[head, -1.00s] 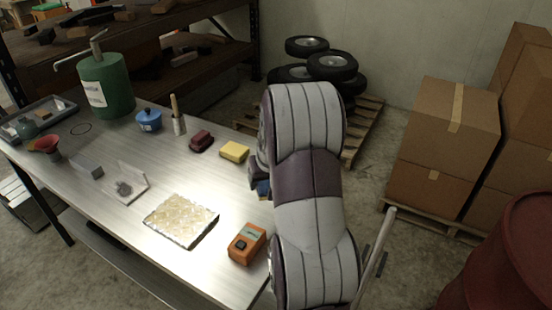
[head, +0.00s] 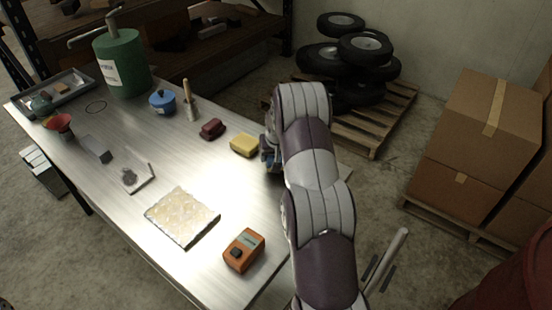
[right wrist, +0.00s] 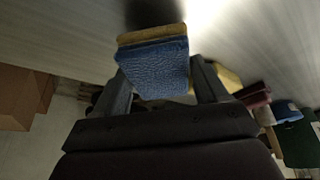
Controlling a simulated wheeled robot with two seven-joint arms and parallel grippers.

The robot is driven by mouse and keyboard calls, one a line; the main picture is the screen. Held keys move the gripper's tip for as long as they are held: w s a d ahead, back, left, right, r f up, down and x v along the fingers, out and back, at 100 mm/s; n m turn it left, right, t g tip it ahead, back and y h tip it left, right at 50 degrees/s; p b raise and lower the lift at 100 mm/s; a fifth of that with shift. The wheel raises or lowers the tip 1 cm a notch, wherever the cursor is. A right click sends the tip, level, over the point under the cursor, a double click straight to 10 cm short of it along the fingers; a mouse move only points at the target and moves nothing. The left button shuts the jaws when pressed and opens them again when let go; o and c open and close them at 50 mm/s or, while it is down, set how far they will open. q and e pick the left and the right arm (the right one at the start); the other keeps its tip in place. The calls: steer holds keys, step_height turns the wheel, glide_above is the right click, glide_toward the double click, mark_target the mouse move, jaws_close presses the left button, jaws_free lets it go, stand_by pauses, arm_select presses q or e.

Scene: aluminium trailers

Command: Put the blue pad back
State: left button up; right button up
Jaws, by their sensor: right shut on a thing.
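The blue pad (right wrist: 160,68) has a textured blue face and a tan layer along one edge. In the right wrist view it sits between the two fingers of my right gripper (right wrist: 163,85), which is shut on it. In the head view this gripper (head: 268,155) is at the table's right edge, just right of the yellow pad (head: 244,146), and my arm hides most of it. A dark red pad (head: 212,128) lies beyond the yellow one, in line with it. My left gripper is not in view.
The metal table (head: 110,200) also carries an orange device (head: 243,250), a patterned square slab (head: 182,215), a blue pot (head: 162,102), a holder with a wooden handle (head: 190,108) and a green canister (head: 122,62). Tyres on a pallet (head: 392,115) and cartons (head: 474,145) stand on the right.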

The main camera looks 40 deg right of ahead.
steer(key=shift+s+a+f+p, duration=0.1)
steer(key=shift+a+f+p, duration=0.05)
steer(key=shift+f, duration=0.45)
steer(key=shift+s+a+f+p, duration=0.1)
steer(key=shift+a+f+p, duration=0.05)
steer(key=shift+f, duration=0.4)
steer(key=shift+w+d+f, duration=0.1)
steer(key=shift+d+f, duration=0.05)
steer(key=shift+f, duration=0.15)
steer(key=shift+f, duration=0.15)
steer(key=o, duration=0.9)
steer(key=shift+o, duration=0.2)
